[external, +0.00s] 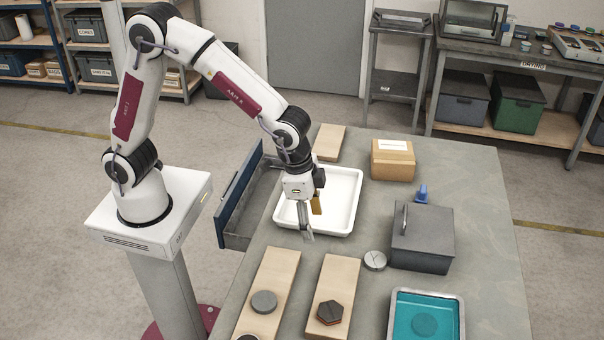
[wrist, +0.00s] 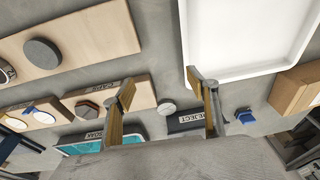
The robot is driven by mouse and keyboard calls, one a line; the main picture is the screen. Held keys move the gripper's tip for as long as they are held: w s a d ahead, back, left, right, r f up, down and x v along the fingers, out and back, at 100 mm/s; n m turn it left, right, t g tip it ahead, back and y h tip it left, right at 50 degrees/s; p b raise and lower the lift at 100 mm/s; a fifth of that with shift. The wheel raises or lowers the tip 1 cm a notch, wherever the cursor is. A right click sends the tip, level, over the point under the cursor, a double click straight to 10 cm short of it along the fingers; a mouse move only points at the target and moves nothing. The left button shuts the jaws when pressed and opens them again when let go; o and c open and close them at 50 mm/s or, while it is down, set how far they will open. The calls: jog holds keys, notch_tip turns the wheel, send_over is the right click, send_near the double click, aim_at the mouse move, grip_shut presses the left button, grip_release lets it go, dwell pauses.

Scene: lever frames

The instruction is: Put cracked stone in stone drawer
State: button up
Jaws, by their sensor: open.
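The cracked stone (external: 375,260), a small pale grey disc with dark crack lines, lies flat on the table beside the dark grey box. It also shows in the wrist view (wrist: 166,107), beyond and between my fingers. A drawer (external: 237,240) with a blue front stands pulled out at the table's left side; its visible inside looks empty, and I see no label on it. My gripper (external: 310,222) is open and empty above the front part of the white tray, left of the cracked stone. Its two fingers (wrist: 161,84) are wide apart in the wrist view.
The white tray (external: 349,222) is empty. The dark grey box (external: 423,240) has a handle and a REJECT label in the wrist view. Wooden boards (external: 275,267) hold a grey disc (external: 264,302) and a dark hexagon (external: 330,312). A teal bath (external: 400,327) is front right.

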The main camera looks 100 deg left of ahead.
jog(key=shift+t, duration=0.4)
jog(key=w+f, duration=0.1)
jog(key=w, duration=0.1)
jog(key=w+f, duration=0.1)
jog(key=w, duration=0.2)
jog(key=w+f, duration=0.1)
jog(key=w, duration=0.1)
jog(key=shift+w+d, duration=0.15)
jog(key=shift+d, duration=0.15)
jog(key=n+t, duration=0.1)
jog(key=t, duration=0.1)
send_near(375, 259)
jog(key=shift+w+a, duration=0.1)
jog(key=shift+a, duration=0.05)
jog(key=shift+x, duration=1.3)
jog(key=shift+f, duration=0.15)
jog(key=shift+x, duration=2.45)
